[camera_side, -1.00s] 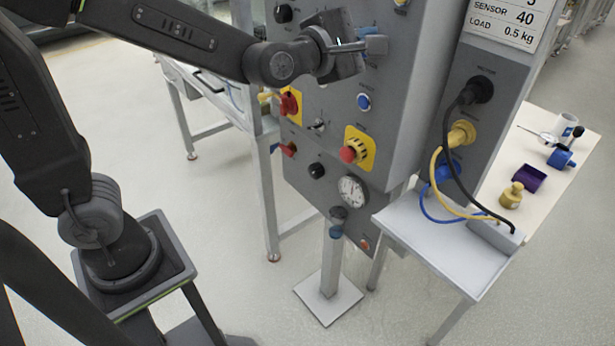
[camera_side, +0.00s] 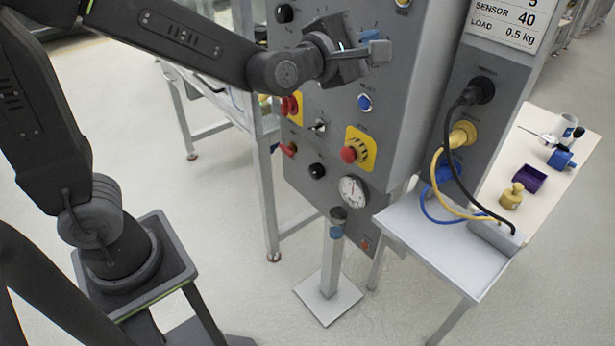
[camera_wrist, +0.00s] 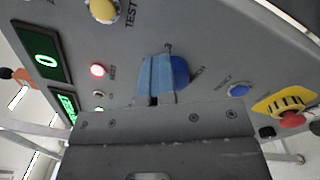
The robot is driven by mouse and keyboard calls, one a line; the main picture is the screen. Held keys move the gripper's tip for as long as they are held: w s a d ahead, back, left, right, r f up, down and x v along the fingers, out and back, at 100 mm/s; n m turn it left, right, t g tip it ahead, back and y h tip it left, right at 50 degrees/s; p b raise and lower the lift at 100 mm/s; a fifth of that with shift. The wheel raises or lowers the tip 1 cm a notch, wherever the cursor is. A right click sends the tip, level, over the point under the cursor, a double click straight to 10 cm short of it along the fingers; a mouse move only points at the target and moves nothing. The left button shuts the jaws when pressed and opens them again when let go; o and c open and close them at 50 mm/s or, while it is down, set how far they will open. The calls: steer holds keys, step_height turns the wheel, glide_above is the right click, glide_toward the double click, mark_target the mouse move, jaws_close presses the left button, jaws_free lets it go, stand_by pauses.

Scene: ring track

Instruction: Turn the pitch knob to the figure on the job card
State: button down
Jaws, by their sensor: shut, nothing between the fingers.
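A blue round knob (camera_wrist: 180,72) sits on the grey panel in the wrist view, partly hidden behind my fingers. Its small label is too blurred to read, so I cannot confirm it is the pitch knob. My gripper (camera_wrist: 157,72) is shut and empty, its light-blue fingertips just beside or in front of this knob; I cannot tell whether they touch. In the side view my gripper (camera_side: 378,50) is at the upper panel. The job card (camera_side: 508,22) shows "SENSOR 40" and "LOAD 0.5 kg"; the line above is cut off, with a 5 at its end.
A green display (camera_wrist: 42,58) reads 0, beside a lit red lamp (camera_wrist: 97,70). A blue button (camera_side: 365,102), a red-and-yellow stop button (camera_side: 349,154) and a dial gauge (camera_side: 353,190) lie lower on the panel. Cables (camera_side: 437,180) hang at right.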

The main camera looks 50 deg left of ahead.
steer(key=shift+w+d+f+g+h, duration=0.3)
steer(key=shift+d+f+h, duration=0.1)
steer(key=shift+d+f, duration=0.25)
steer(key=shift+d+r, duration=0.15)
steer(key=shift+s+d, duration=0.15)
steer(key=shift+s, duration=0.3)
steer(key=shift+s+a, duration=0.2)
steer(key=shift+s, duration=2.15)
steer(key=shift+m, duration=0.3)
steer(key=s+a+f+m+g, duration=0.3)
steer(key=s+f+m+g, duration=0.2)
steer(key=s+m, duration=0.4)
steer(key=s+a+f+m+g, duration=0.4)
steer(key=s+m+g, duration=0.3)
steer(key=s+m, duration=0.3)
steer(key=m, duration=0.4)
steer(key=shift+f+m, duration=0.3)
steer(key=shift+f, duration=0.05)
